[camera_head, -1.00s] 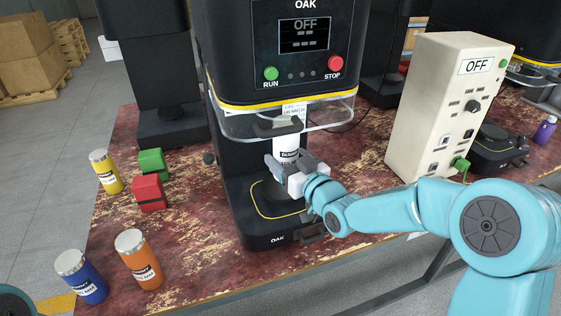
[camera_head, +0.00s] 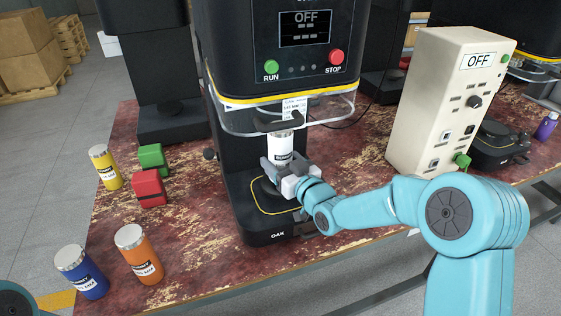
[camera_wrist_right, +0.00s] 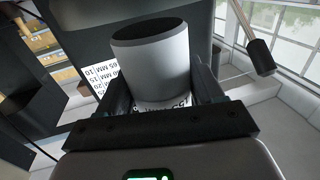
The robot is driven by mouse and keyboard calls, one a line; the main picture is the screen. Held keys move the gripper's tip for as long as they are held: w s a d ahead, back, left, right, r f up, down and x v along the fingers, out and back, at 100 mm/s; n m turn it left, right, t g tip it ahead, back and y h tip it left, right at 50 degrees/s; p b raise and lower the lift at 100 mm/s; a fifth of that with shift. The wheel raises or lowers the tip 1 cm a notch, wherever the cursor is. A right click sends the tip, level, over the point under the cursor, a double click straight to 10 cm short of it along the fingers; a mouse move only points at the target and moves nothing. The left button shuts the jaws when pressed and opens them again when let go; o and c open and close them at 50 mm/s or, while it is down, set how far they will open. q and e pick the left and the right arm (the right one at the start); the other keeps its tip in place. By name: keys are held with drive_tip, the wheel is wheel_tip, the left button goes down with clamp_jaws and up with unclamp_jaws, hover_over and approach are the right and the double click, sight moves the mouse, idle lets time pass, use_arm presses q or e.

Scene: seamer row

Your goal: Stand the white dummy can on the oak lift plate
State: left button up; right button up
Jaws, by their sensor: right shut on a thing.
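The white dummy can (camera_head: 280,148) stands upright in the oak machine, over the round oak lift plate (camera_head: 268,190). My right gripper (camera_head: 278,166) is shut on its lower part. In the right wrist view the white can (camera_wrist_right: 152,68) sits between the two fingers of the right gripper (camera_wrist_right: 150,92), with part of its printed label showing. The can's base and much of the plate are hidden behind the gripper, so I cannot tell whether they touch. The oak machine (camera_head: 232,150) reads OFF. My left gripper is not in view; only a bit of my left arm shows at the lower left corner.
A clear guard (camera_head: 235,122) with a dark handle hangs just above the can. Yellow (camera_head: 106,168), blue (camera_head: 82,272) and orange (camera_head: 139,254) cans, and green (camera_head: 152,158) and red (camera_head: 149,188) blocks, stand left. A cream control box (camera_head: 440,105) stands right.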

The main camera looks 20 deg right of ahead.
drive_tip(key=shift+s+f+b, duration=0.1)
drive_tip(key=shift+f+b, duration=0.15)
drive_tip(key=shift+b, duration=0.25)
drive_tip(key=o, duration=1.2)
drive_tip(key=shift+a+f, duration=0.1)
drive_tip(key=shift+f, duration=0.05)
drive_tip(key=shift+r+p, duration=0.6)
drive_tip(key=shift+p, duration=0.4)
drive_tip(key=shift+s+d, duration=0.2)
drive_tip(key=b+v, duration=0.1)
drive_tip(key=v, duration=1)
drive_tip(key=shift+s+r, duration=0.1)
drive_tip(key=shift+s, duration=0.1)
drive_tip(key=shift+s, duration=0.1)
